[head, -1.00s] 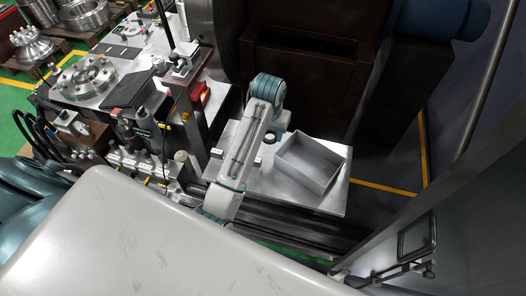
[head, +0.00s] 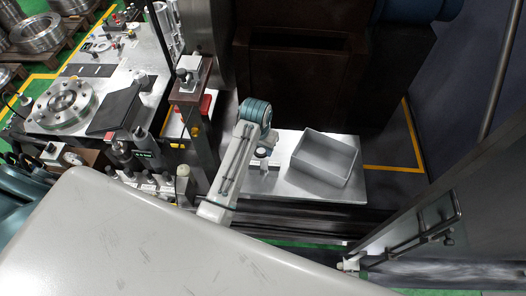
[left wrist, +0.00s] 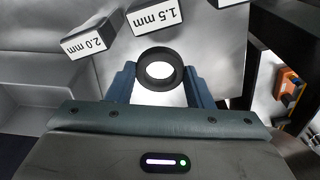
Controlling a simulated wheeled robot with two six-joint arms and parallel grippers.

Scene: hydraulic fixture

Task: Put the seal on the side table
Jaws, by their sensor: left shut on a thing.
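The seal (left wrist: 160,87) is a black ring, seen from above in the left wrist view. My left gripper (left wrist: 160,76) is shut on it, with a blue finger on each side. In the head view my left gripper (head: 264,143) is over the left part of the side table (head: 310,191), a silvery plate, and the arm hides part of that area. The seal shows there as a small dark ring (head: 263,153). I cannot tell whether the seal touches the table. My right gripper is not in view.
A grey open tray (head: 325,158) stands on the side table's right. Blocks marked 2.0 mm (left wrist: 89,40) and 1.5 mm (left wrist: 159,15) lie close to the seal. The fixture bench with a round flange (head: 63,103) is at left. The table's front strip looks clear.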

